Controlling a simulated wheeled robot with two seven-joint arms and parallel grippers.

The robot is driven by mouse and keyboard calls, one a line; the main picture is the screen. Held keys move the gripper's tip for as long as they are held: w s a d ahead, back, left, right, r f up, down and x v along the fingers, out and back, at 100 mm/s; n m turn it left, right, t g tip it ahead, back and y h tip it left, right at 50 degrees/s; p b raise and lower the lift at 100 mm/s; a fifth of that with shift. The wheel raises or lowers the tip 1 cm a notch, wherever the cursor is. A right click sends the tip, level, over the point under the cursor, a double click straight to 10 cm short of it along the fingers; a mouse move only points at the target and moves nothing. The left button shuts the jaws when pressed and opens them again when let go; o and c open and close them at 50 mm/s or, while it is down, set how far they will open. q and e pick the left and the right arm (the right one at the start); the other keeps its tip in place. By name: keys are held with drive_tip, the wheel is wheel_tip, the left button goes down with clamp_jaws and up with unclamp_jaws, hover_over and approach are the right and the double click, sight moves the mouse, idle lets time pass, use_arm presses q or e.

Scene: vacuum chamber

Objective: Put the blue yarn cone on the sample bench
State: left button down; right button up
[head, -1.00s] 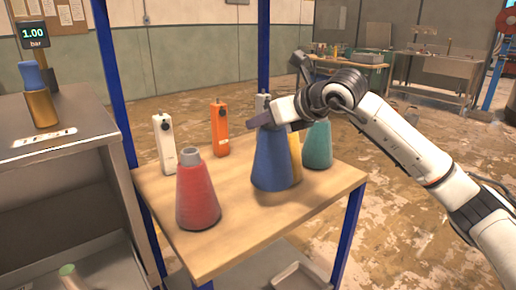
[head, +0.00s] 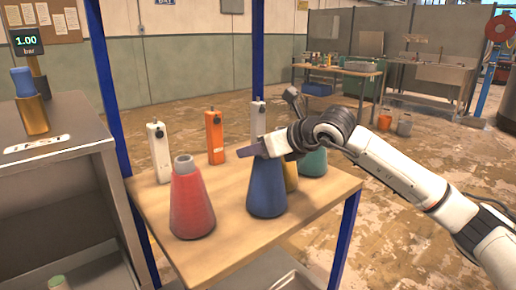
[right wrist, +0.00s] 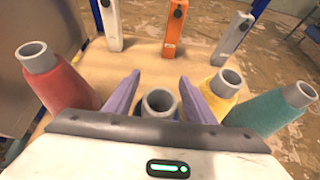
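The blue yarn cone (head: 267,192) stands upright on a wooden-topped table (head: 235,255). My right gripper (head: 250,151) is at its top and hides the neck in the head view. In the right wrist view the cone's grey mouth (right wrist: 160,103) lies between the two purple fingers (right wrist: 160,80). The fingers look open, with a narrow gap on each side of the mouth. My left gripper is not in view. No label shows which surface is the sample bench.
A red cone (head: 190,203) stands left of the blue one; yellow (head: 291,178) and teal (head: 314,163) cones stand close on its right. White (head: 158,150), orange (head: 214,137) and grey (head: 258,118) boxes line the back. Blue posts (head: 110,70) frame the table. A grey cabinet (head: 60,150) is left.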

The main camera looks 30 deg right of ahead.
drive_tip(key=shift+r, duration=0.1)
drive_tip(key=b+v, duration=0.1)
drive_tip(key=v, duration=1.1)
drive_tip(key=shift+b, duration=0.35)
